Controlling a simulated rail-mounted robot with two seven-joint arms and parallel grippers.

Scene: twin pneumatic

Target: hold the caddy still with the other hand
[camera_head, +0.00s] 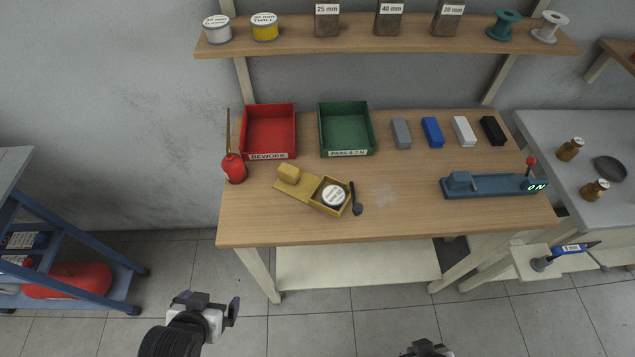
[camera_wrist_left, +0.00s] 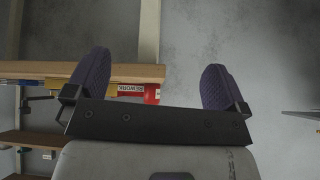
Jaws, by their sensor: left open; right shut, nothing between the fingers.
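The yellow caddy (camera_head: 303,191) lies slightly askew on the bench, left of the middle, with a raised block at its left end. A round white-lidded tin (camera_head: 333,195) sits in its right-hand compartment. A dark spoon-like tool (camera_head: 356,201) is at its right side. My left gripper (camera_head: 208,301) is open and empty in front of the bench, well short of the caddy; its spread purple pads show in the left wrist view (camera_wrist_left: 157,68). My right gripper (camera_head: 427,349) is shut and empty at the bottom edge, mostly cut off, and also far from the caddy.
Behind the caddy are a red bin (camera_head: 269,155) and a green bin (camera_head: 347,153). A red oil can (camera_head: 233,168) stands to its left. Several small blocks and a blue fixture (camera_head: 495,187) are to the right. The bench front is clear.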

